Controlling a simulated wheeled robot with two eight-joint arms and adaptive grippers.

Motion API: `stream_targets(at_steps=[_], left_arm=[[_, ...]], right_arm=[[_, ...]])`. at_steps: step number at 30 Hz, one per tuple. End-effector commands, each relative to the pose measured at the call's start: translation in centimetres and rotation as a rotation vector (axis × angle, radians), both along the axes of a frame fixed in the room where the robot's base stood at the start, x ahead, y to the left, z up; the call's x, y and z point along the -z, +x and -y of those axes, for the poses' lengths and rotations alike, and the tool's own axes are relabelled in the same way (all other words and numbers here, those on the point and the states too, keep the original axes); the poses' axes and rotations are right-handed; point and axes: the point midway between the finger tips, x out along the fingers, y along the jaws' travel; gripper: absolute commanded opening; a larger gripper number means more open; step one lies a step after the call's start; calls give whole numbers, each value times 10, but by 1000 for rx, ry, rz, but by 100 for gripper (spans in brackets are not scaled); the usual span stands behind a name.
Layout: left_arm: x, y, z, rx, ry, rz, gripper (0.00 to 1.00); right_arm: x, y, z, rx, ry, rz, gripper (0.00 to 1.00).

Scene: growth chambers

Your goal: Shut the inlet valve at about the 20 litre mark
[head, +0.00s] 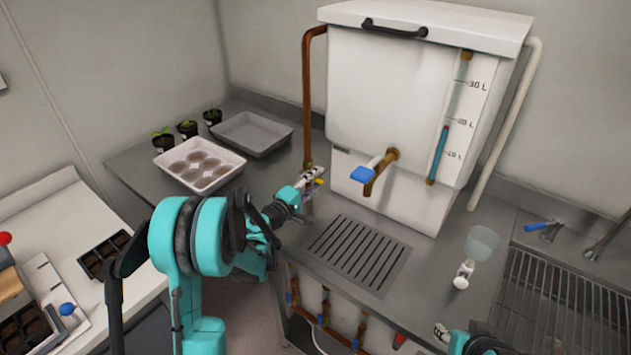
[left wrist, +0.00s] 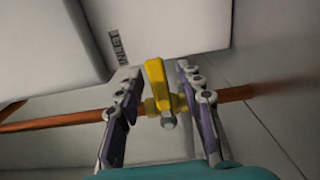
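The white water tank (head: 425,85) stands on the bench with a sight tube (head: 440,145) marked in litres. Its blue column reaches about the 20 L mark (head: 466,123). A copper inlet pipe (head: 307,95) runs down the tank's left side. The yellow inlet valve handle (left wrist: 156,84) stands across the copper pipe, below the INLET label (left wrist: 119,47). My left gripper (left wrist: 158,90) is open, with fingers either side of the handle and gaps visible. The left gripper (head: 312,182) also shows in the head view. My right gripper (head: 441,332) is at the bottom edge, partly cut off.
A blue-handled outlet tap (head: 375,175) projects from the tank's front above a drain grate (head: 358,252). A white tray of round pots (head: 226,171), a grey tray (head: 278,143) and seedlings stand left.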

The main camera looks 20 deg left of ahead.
Motion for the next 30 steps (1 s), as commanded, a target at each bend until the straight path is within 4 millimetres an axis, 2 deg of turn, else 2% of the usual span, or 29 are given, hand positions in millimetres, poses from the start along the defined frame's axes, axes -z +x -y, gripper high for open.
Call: stream_targets(at_steps=[6,10,11,19,30], left_arm=[[0,0,0,0,1,0,37],[0,0,0,0,1,0,3],[0,0,0,0,1,0,0],[-2,0,0,0,-32,-12,0],[-23,2,-5,0,-390,-142,0]], right_arm=[[0,0,0,0,0,0,40],[0,0,0,0,0,0,40],[0,0,0,0,0,0,40],[0,0,0,0,0,0,40],[-1,0,0,0,0,0,40]])
